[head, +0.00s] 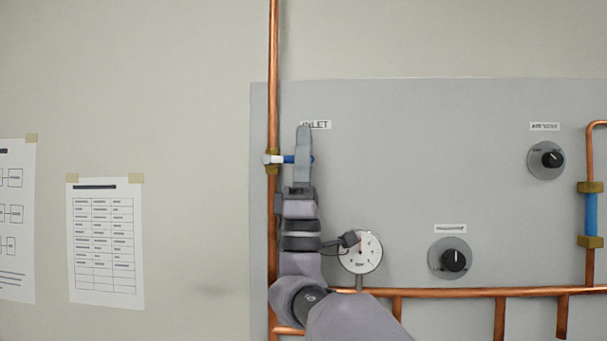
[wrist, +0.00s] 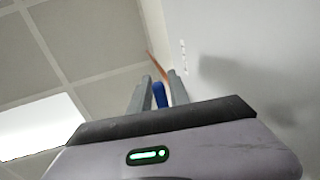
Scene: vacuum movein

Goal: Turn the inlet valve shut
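The inlet valve (head: 272,160) sits on the vertical copper pipe at the left edge of the grey panel, beside the INLET label. Its blue handle (head: 289,159) points right, across the pipe. My gripper (head: 303,150) reaches up from below, and its fingers cover the middle of the handle; a little blue shows at their right side. In the wrist view, the blue handle (wrist: 160,95) fills the narrow gap between the two fingers of my gripper (wrist: 159,88). The gripper looks shut on it. One finger hides the other in the head view.
A dial gauge (head: 367,250) stands just right of my wrist, with a horizontal copper pipe (head: 450,293) below it. Two black knobs (head: 552,159) (head: 454,260) are further right. Another pipe with a blue section (head: 591,214) is at the right edge. The panel right of the fingers is clear.

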